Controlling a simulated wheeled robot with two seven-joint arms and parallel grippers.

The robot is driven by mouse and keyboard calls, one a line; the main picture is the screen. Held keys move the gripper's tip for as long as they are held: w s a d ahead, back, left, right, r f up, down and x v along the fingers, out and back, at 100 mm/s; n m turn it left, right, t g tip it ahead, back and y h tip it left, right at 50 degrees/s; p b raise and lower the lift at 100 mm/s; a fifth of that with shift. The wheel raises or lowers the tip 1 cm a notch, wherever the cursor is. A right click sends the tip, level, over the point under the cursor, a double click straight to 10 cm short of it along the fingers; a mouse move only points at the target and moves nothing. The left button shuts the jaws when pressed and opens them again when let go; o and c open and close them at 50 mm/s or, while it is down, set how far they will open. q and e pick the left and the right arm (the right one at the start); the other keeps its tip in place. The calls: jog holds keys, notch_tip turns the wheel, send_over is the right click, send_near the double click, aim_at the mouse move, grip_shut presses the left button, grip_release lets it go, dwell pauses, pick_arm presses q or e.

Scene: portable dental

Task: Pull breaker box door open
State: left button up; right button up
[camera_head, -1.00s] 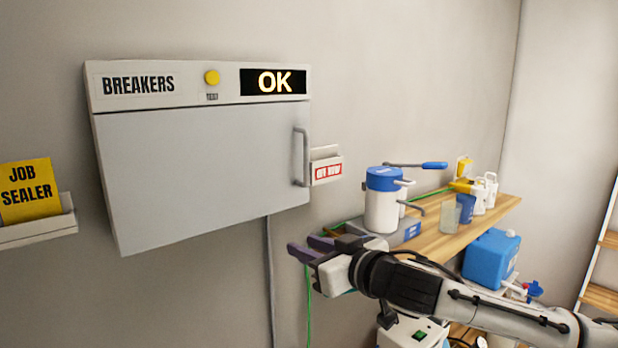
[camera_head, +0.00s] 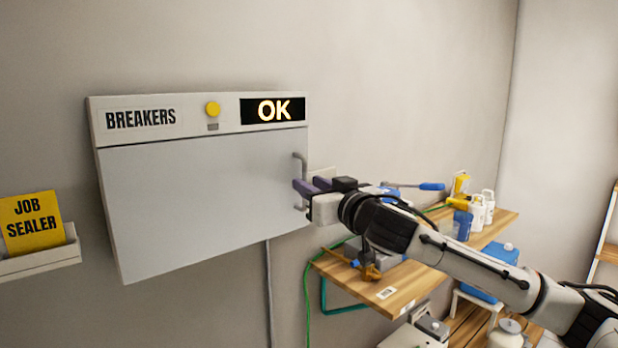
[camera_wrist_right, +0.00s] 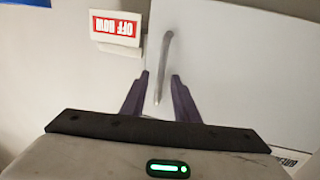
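The breaker box (camera_head: 205,185) hangs on the wall, with its grey door closed, a yellow button and a lit "OK" display along its top panel. The door's vertical bar handle (camera_head: 303,161) is at the right edge of the door. My right gripper (camera_head: 302,188) is at the handle and covers its middle. In the right wrist view the handle (camera_wrist_right: 165,60) runs between the two purple fingers of my right gripper (camera_wrist_right: 160,80), which stand apart on either side of it. Contact with the handle cannot be seen. My left gripper is not in view.
A yellow "JOB SEALER" card (camera_head: 31,222) stands in a holder at left. A wooden shelf (camera_head: 400,280) with bottles is below my right arm. The wall below the box carries a cable.

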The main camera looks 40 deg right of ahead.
jog(key=shift+w, duration=0.6)
grip_shut()
